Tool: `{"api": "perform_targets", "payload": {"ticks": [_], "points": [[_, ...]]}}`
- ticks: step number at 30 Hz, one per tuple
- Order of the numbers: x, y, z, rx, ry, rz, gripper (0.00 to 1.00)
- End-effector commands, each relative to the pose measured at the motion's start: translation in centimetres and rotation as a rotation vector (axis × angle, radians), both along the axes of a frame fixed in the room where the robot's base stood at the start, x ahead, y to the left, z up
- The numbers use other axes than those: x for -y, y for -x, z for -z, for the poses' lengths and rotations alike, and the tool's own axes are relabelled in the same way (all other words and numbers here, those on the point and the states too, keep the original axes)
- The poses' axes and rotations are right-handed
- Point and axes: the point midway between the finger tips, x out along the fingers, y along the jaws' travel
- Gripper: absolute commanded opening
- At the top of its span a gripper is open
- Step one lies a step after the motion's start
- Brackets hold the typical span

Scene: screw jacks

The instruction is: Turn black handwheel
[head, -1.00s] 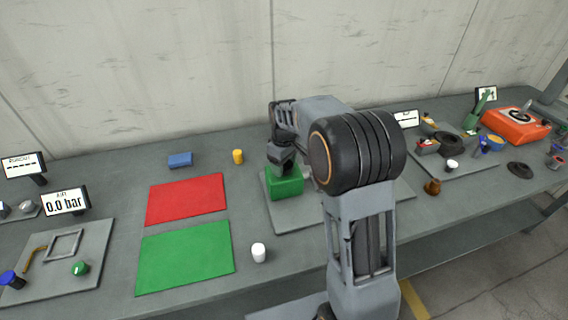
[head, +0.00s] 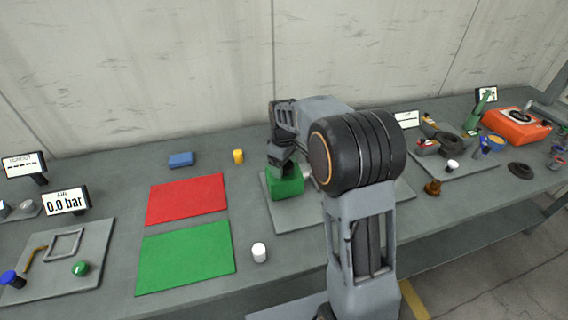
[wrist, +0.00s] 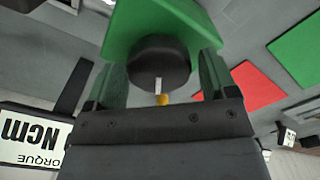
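The black handwheel (wrist: 158,64) shows in the wrist view as a round dark knob with a white mark on its front, set against a green block (wrist: 130,28). My gripper (wrist: 163,78) has its two green-sided fingers on either side of the handwheel. A thin gap seems to show beside the wheel, so the fingers look open around it; firm contact is not visible. In the head view the green block (head: 286,184) stands on a grey plate (head: 290,217) under my gripper, and my arm hides the handwheel.
A torque display (wrist: 32,135) stands close to my gripper in the wrist view. A red mat (head: 187,199) and a green mat (head: 186,256) lie left of the block.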

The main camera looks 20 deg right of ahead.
Motion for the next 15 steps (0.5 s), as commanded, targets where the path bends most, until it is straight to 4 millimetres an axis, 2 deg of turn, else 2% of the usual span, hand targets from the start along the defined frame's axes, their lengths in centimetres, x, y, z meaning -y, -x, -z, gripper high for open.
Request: {"api": "perform_targets", "payload": {"ticks": [3, 10, 15], "points": [[0.0, 0.0, 0.1, -0.002, 0.001, 0.0, 0.88], [0.1, 0.1, 0.0, -0.003, 0.001, 0.0, 0.88], [0.1, 0.0, -1.5, 0.0, 0.001, 0.0, 0.88]]}}
